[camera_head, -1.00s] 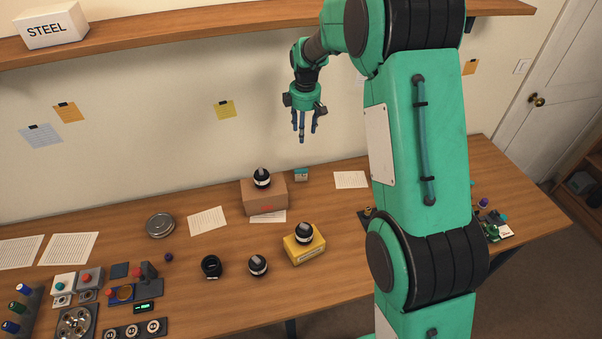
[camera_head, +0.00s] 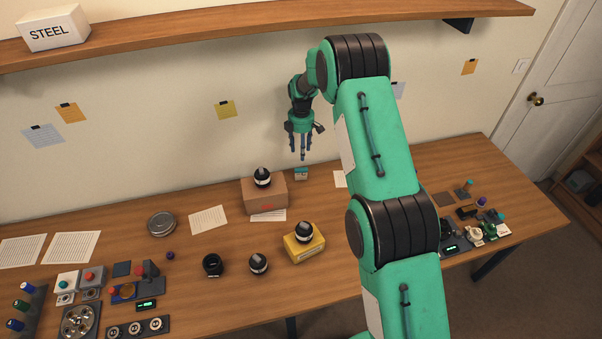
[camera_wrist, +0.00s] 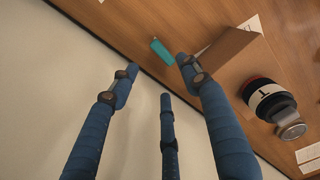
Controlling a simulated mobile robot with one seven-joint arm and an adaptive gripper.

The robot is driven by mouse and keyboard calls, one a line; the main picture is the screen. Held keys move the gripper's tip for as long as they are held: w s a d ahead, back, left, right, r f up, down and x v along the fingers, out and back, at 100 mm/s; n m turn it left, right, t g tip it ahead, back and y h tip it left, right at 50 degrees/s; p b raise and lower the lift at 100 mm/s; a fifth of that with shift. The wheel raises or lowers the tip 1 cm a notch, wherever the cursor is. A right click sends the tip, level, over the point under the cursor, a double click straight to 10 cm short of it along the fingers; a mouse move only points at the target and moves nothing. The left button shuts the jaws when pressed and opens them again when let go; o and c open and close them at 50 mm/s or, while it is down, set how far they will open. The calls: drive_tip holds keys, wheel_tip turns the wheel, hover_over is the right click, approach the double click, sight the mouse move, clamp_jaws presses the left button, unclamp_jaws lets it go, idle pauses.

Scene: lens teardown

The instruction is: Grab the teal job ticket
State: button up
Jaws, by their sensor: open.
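The teal job ticket (camera_head: 301,174) is a small teal and pale piece at the back of the wooden table, near the wall and just right of the cardboard box. In the wrist view it shows as a teal strip (camera_wrist: 162,52) beyond the fingertips. My gripper (camera_head: 302,154) points down above the ticket, with its blue fingers spread and empty. In the wrist view the gripper (camera_wrist: 158,72) has the ticket roughly ahead of the gap between its two outer fingers, apart from them.
The cardboard box (camera_head: 265,196) stands close left of the ticket, with a black and white lens (camera_head: 262,177) on top. A yellow box (camera_head: 304,249) with another lens is nearer the front. A paper sheet (camera_head: 339,179) lies to the right. The wall is close behind.

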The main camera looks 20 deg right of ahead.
sight(302, 168)
drive_tip(key=shift+f, duration=0.15)
drive_tip(key=shift+f, duration=4.15)
drive_tip(key=shift+d+f, duration=0.1)
drive_tip(key=shift+f, duration=2.5)
drive_tip(key=c, duration=1.1)
